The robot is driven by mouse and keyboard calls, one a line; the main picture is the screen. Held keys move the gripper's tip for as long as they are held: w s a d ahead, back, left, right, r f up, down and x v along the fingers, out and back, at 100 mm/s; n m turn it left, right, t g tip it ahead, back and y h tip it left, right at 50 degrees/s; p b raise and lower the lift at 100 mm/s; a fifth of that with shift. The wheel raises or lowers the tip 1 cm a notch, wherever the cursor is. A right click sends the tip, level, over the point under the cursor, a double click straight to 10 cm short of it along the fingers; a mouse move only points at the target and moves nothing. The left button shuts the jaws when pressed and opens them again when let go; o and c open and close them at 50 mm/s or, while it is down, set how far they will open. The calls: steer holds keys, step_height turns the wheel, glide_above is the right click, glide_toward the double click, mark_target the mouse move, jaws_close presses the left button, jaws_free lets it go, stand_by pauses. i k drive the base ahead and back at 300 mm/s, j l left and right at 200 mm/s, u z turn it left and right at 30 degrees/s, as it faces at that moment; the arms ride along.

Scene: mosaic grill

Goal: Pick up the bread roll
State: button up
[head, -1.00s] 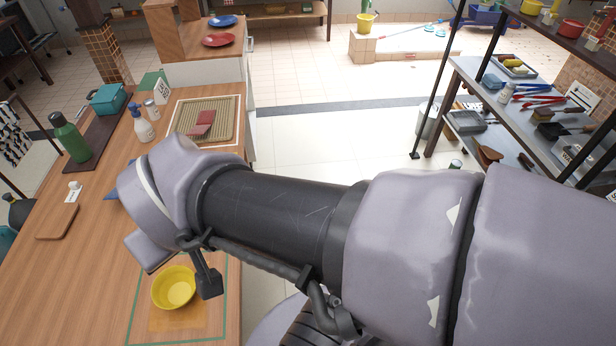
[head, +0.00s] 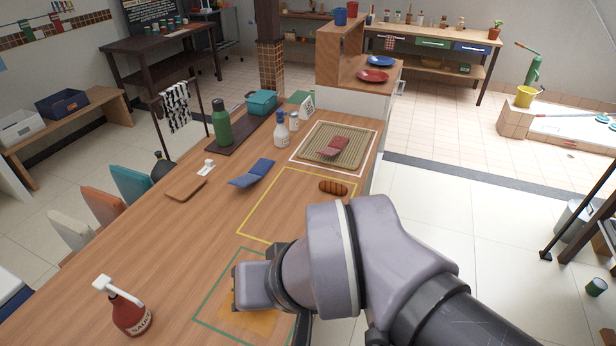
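The bread roll (head: 333,187) is a small brown, elongated roll with dark cross stripes. It lies on the wooden counter (head: 200,235) at the right end of the yellow outlined rectangle, near the counter's right edge. My arm's wrist is in front of it in the head view, lower and to the left over the green outlined square. The roll is clear of my arm, with nothing touching it. My gripper's fingers are hidden behind or below my wrist, so their opening does not show.
A red sauce bottle (head: 129,312) stands at the lower left. The yellow outline is otherwise clear.

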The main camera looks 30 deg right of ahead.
mark_target(331, 187)
steer(key=i+l+u, duration=0.4)
steer(key=l, duration=0.9)
steer(key=i+l+u, duration=0.25)
steer(key=l+u, duration=0.2)
steer(key=l, duration=0.95)
steer(key=l+u, duration=0.4)
steer(key=l, duration=1)
